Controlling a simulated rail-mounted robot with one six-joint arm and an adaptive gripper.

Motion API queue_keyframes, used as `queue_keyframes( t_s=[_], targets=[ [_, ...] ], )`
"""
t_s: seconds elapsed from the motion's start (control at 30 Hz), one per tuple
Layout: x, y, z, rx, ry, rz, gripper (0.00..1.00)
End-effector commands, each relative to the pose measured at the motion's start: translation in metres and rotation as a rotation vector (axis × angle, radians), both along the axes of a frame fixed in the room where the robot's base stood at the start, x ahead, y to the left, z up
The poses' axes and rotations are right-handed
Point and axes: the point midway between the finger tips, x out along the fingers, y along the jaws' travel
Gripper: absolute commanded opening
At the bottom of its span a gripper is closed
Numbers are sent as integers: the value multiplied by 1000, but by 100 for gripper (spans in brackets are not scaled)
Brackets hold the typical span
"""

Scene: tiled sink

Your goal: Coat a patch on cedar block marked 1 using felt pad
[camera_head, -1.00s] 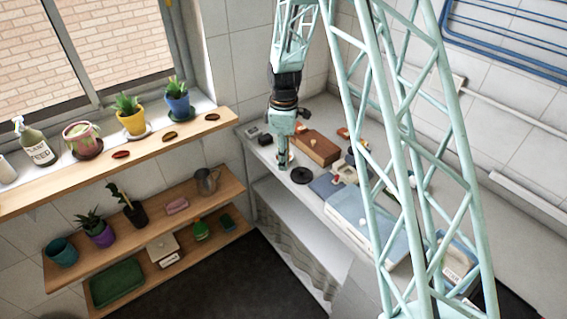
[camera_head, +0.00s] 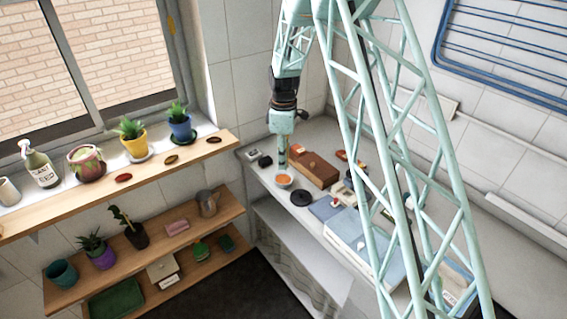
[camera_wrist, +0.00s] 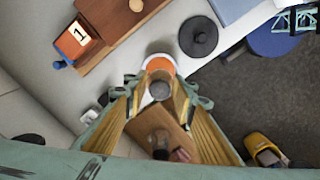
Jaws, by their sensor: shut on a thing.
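My gripper (camera_head: 282,166) hangs upright above an open dish of orange coating (camera_head: 284,181) on the counter. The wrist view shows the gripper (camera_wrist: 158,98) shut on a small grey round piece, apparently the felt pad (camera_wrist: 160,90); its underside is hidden. The pad overlaps the near edge of the orange dish (camera_wrist: 158,66) in that view. The cedar block marked 1 (camera_wrist: 70,46) has an orange-brown face and a white label, and sits at the end of a brown wooden piece (camera_wrist: 112,22), to the upper left of the gripper.
A black knobbed lid (camera_wrist: 198,36) lies right of the dish; it also shows in the head view (camera_head: 302,198). Blue-grey flat items (camera_head: 362,238) lie further along the counter. A shelf with potted plants (camera_head: 140,185) stands left. The floor gap is dark.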

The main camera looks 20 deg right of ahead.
Motion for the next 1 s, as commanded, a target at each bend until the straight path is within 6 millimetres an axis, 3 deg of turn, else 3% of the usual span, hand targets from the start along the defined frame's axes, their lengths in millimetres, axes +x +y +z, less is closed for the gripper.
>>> queue_keyframes(
  t_s=[0.47, 1.0],
  targets=[
    [0, 0, -5, 0, 1, 0, 16],
    [-1, 0, -40, 0, 1, 0, 16]
  ],
)
